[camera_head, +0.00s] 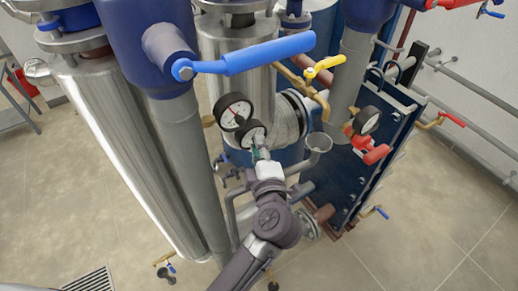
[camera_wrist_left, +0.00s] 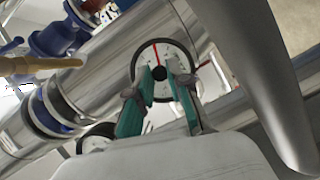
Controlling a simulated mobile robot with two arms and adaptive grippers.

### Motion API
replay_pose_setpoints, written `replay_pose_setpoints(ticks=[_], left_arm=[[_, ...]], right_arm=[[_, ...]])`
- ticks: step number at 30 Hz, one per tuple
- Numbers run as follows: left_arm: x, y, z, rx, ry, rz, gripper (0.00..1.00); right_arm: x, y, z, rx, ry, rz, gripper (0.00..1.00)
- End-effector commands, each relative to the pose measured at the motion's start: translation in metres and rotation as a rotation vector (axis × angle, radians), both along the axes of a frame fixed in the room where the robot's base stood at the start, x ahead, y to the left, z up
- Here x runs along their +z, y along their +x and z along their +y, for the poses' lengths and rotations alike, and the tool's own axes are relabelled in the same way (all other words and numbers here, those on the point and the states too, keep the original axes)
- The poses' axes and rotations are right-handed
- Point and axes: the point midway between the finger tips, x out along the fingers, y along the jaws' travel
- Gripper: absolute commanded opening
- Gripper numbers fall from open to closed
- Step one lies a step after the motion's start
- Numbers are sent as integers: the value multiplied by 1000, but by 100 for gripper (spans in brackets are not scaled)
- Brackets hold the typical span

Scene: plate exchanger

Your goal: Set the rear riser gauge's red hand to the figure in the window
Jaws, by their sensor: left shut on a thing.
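My left gripper (camera_head: 259,152) reaches up to a round white-faced gauge (camera_head: 252,134) with a black rim, beside the silver column. In the left wrist view the gauge (camera_wrist_left: 178,52) faces me, and its red hand (camera_wrist_left: 156,54) points up and slightly left. The teal fingertips of the left gripper (camera_wrist_left: 160,76) are shut on the black centre knob (camera_wrist_left: 160,72) of this gauge. A second gauge (camera_head: 234,110) with a red hand sits just behind and left of it. I cannot read a figure in any window. My right gripper is not in view.
Another gauge (camera_head: 367,121) stands to the right by red handles. A large blue valve lever (camera_head: 255,54) and a yellow lever (camera_head: 324,67) are above. A grey pipe (camera_head: 185,160) rises left of my arm; the blue plate pack (camera_head: 350,175) stands to the right.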

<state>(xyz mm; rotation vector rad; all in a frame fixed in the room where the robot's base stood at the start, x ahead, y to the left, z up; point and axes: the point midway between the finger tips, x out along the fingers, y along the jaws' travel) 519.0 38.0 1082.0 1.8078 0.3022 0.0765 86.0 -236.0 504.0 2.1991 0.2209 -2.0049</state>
Motion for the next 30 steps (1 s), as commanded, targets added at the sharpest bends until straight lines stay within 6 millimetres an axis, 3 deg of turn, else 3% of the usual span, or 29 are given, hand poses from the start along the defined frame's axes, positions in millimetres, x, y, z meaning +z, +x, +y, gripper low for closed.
replay_pose_setpoints(ticks=[23, 24, 28, 30], left_arm=[[-2, -1, 0, 1, -102, -70, 0], [-3, -1, 0, 1, -102, -70, 22], [-2, 0, 0, 1, -101, -71, 43], [-2, 0, 0, 0, -101, -72, 44]], right_arm=[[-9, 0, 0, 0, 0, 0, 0], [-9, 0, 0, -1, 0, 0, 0], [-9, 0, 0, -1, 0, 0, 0], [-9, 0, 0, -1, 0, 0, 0]])
